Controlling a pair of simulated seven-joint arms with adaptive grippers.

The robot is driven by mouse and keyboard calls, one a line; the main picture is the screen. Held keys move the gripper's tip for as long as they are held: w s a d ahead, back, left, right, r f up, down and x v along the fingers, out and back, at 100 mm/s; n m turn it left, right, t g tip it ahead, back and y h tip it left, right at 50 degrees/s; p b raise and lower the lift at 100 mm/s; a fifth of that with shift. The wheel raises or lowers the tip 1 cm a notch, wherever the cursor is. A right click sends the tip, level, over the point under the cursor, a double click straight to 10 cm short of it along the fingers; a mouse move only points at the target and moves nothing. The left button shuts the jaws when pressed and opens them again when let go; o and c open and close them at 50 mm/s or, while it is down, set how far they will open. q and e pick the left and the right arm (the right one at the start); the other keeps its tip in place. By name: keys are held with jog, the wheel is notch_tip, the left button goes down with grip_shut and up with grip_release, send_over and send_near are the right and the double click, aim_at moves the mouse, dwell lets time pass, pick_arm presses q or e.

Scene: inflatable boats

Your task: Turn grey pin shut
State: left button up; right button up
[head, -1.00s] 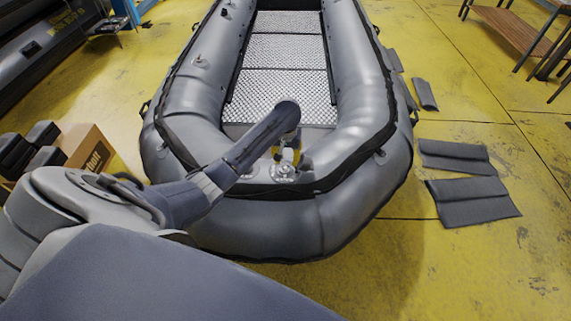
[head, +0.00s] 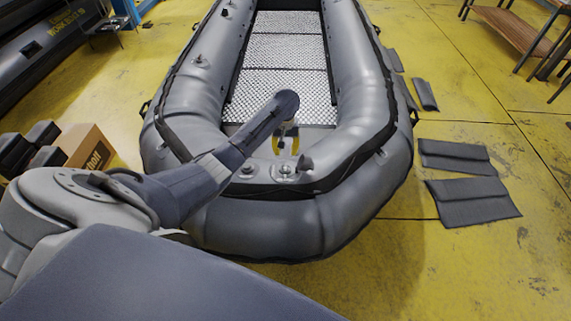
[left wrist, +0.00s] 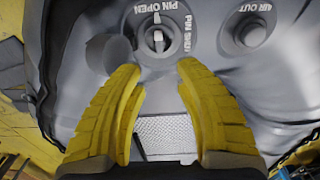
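The grey pin (left wrist: 158,40) sits in the middle of a round valve (left wrist: 146,46) on the grey boat. Its small bar seems to run up and down in the left wrist view, in line with the words PIN OPEN; PIN SHUT is printed to its right. In the head view the valve (head: 285,170) is on the boat's near end, with the pin too small to read. My left gripper (left wrist: 159,70) has yellow fingers spread apart and empty, short of the valve and not touching the pin. In the head view the left gripper (head: 286,146) is just beyond the valve. My right gripper is not in view.
A grey cap (left wrist: 108,52) stands beside the valve. A second valve (left wrist: 248,30), marked AIR OUT, is to the right in the left wrist view. The boat's chequered floor (head: 278,90) lies beyond. Dark flat pads (head: 473,200) and a cardboard box (head: 88,147) lie either side.

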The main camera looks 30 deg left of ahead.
aim_at(285, 164)
pick_arm(q)
notch_tip(285, 164, down, 9)
jog(key=shift+f, duration=0.1)
dwell(0.4)
grip_shut()
dwell(0.4)
